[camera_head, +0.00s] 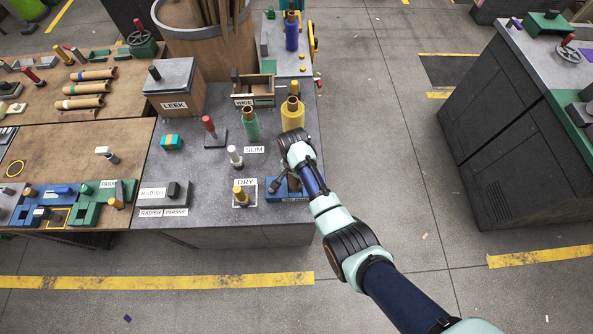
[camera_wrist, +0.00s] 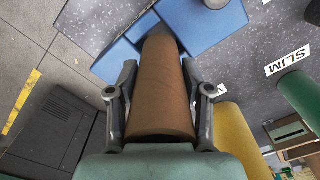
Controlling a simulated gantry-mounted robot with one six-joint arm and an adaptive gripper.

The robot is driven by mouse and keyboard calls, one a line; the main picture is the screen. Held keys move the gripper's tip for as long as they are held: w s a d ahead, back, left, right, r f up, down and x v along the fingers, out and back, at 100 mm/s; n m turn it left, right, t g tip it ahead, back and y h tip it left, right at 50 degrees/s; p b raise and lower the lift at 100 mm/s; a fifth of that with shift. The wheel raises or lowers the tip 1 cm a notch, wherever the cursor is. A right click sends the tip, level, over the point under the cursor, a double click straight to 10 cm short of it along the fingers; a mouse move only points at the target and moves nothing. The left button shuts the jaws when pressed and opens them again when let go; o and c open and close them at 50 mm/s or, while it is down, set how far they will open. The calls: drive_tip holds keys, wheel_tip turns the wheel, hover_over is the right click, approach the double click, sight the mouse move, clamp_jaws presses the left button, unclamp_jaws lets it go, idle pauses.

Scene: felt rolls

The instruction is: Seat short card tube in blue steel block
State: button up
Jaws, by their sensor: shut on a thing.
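The short card tube (camera_wrist: 160,95) is brown and fills the middle of the wrist view. My gripper (camera_wrist: 158,82) is shut on it, with one finger on each side. The blue steel block (camera_wrist: 125,62) lies beyond the tube's far end, which overlaps it in the wrist view. I cannot tell whether that end touches the block or sits in it. In the head view my gripper (camera_head: 291,184) is over the block (camera_head: 274,195) at the bench's front edge and hides most of the tube.
A yellow roll (camera_head: 293,115) and a green roll (camera_head: 251,126) stand behind my gripper. The SLIM label (camera_head: 254,149) and a yellow-topped piece on the DRY plate (camera_head: 241,195) are to the left. Open floor (camera_head: 400,140) lies to the right.

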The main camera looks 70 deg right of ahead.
sight(295, 183)
drive_tip(key=shift+f+b, duration=1.95)
drive_tip(key=shift+f, duration=0.55)
idle(1.7)
drive_tip(key=o, duration=1.5)
wheel_tip(295, 183, up, 12)
drive_tip(key=shift+r, duration=0.1)
